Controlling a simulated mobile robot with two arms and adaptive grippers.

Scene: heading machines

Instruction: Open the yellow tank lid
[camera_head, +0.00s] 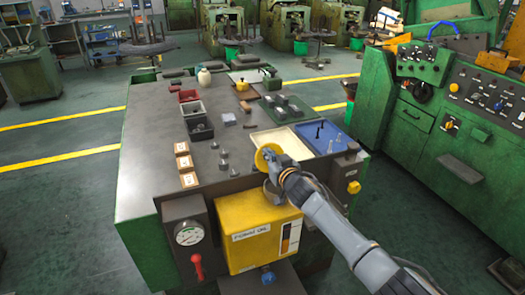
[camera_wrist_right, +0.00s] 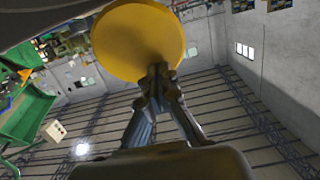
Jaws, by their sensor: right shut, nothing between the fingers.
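The yellow tank (camera_head: 232,222) is fixed to the front of the green workbench and has a label and a level gauge on its face. Its round yellow lid (camera_head: 268,157) stands tilted up above the tank top, with a grey neck (camera_head: 272,192) partly showing below it. My right gripper (camera_head: 275,172) is at the lid, on its right side, and partly hides the neck. In the right wrist view the lid's round face (camera_wrist_right: 135,38) is close beyond the fingertips (camera_wrist_right: 158,72). The fingers are together with nothing between them; whether they touch the lid is unclear. My left gripper is out of view.
A pressure gauge (camera_head: 188,233) and red lever (camera_head: 197,265) are left of the tank; a blue knob (camera_head: 267,278) is below. A cream tray (camera_head: 282,143) and blue tray (camera_head: 322,137) lie behind the lid. A green control console (camera_head: 465,110) stands to the right.

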